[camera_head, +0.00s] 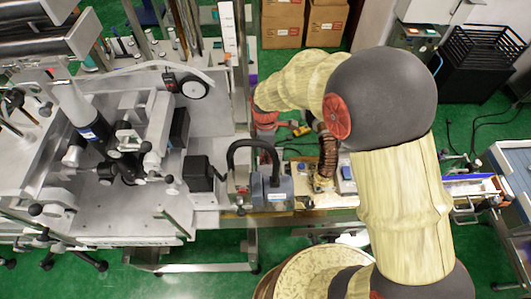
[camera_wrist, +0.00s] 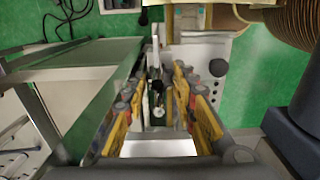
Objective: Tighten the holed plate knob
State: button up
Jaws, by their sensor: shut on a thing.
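My gripper (camera_wrist: 158,88) shows in the wrist view, its yellow and grey fingers reaching away on both sides of a narrow grey part. A small dark knob (camera_wrist: 157,87) with a pale round end below it sits between the fingers, and the fingers are shut on it. The fingertips partly hide how it joins the part behind. A light grey plate (camera_wrist: 190,52) lies just beyond the fingertips, with another black round knob (camera_wrist: 218,67) at its right. In the head view my arm covers much of the work area, and I cannot make out the fingers.
A long metal rail or conveyor (camera_wrist: 75,60) runs close on the left in the wrist view. In the head view the large grey machine (camera_head: 110,200) fills the left, and a grey motor block (camera_head: 271,190) stands near the middle. Cardboard boxes (camera_head: 283,22) stand at the back.

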aim_at(266, 155)
jog(key=shift+w, duration=0.1)
dwell(0.4)
jog(key=o, duration=1.2)
jog(key=shift+c, duration=0.2)
jog(key=shift+r, duration=0.1)
notch_tip(266, 155, up, 12)
